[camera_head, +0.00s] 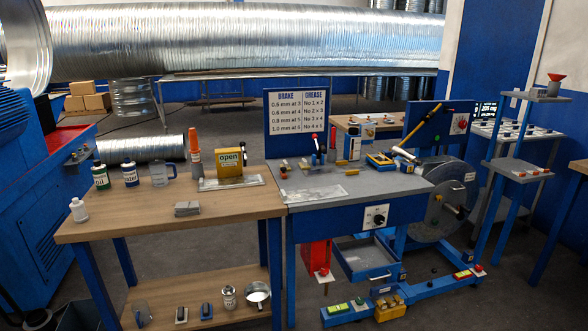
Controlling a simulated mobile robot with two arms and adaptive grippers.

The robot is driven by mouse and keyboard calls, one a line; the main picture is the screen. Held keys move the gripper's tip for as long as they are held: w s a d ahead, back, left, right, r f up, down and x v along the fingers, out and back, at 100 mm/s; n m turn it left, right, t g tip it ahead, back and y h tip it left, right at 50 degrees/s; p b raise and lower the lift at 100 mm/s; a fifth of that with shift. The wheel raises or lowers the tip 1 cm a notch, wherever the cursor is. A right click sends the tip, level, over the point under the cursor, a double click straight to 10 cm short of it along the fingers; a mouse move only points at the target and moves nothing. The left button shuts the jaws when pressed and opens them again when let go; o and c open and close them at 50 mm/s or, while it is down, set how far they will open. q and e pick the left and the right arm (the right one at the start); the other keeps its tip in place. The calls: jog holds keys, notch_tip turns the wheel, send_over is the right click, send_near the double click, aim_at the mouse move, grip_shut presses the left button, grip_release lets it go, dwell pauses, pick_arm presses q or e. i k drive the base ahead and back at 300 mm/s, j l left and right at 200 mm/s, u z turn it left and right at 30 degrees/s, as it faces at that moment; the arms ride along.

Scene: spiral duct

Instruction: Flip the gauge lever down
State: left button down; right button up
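I cannot tell for sure which part is the gauge lever. On the grey-topped blue bench (350,188), a small upright lever with a red knob (315,137) stands near the back edge, with a dark upright part (332,143) beside it. A long yellow-and-black lever (427,124) slants up to the right in front of a blue panel, above a round grey drum (447,198). A dial with a black knob (376,216) is on the bench front. Neither of my grippers shows in the head view.
A wooden table (150,208) on the left carries bottles, a jug and a yellow box marked open (229,162). An open drawer (368,258) juts out below the bench. A blue-framed stand (516,168) is at the right. Bare floor shows in front.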

aim_at(241, 143)
jog(key=i+l+z, duration=0.2)
jog(key=i, duration=0.8)
jog(key=i+l+z, duration=0.15)
jog(key=i, duration=0.85)
jog(key=i+l+u, duration=0.1)
jog(key=i+u, duration=0.15)
jog(key=i, duration=0.35)
